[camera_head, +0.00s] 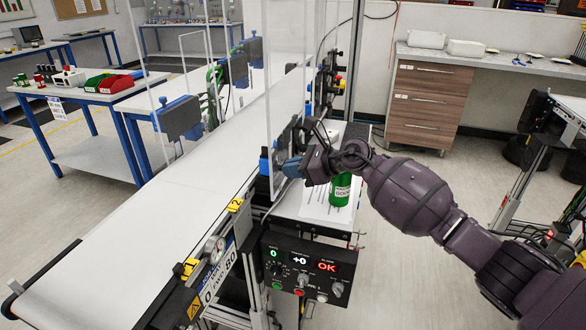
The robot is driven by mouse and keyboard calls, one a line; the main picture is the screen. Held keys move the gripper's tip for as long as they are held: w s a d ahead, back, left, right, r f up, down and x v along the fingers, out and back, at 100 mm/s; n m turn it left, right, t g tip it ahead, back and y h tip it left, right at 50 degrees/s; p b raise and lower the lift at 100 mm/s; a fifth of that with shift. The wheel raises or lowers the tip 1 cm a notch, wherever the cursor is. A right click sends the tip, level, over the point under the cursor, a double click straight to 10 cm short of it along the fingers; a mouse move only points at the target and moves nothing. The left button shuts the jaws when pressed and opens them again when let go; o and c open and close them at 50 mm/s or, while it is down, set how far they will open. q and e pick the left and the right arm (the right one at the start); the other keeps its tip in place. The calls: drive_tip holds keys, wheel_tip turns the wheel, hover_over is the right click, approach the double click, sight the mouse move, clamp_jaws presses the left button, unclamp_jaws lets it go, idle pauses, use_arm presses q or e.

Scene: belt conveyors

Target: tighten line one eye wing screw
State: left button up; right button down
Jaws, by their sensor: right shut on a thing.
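My right gripper (294,166) reaches in from the right to the near side of the conveyor. It is shut on a small part at the sensor mount beside the belt, where the eye wing screw would be. The screw itself is too small and covered by the fingers to make out. A blue part (264,162) of the mount shows just left of the fingertips. The white conveyor belt (165,205) runs from lower left to the upper middle and is bare. My left gripper is not in view.
A control box (305,268) with lit displays reading 0, +0 and OK hangs in front. Clear upright panels (274,80) stand along the belt.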

drive_tip(key=shift+r, duration=0.15)
drive_tip(key=c, duration=1.3)
unclamp_jaws()
drive_tip(key=shift+a, duration=0.15)
drive_tip(key=v, duration=1.1)
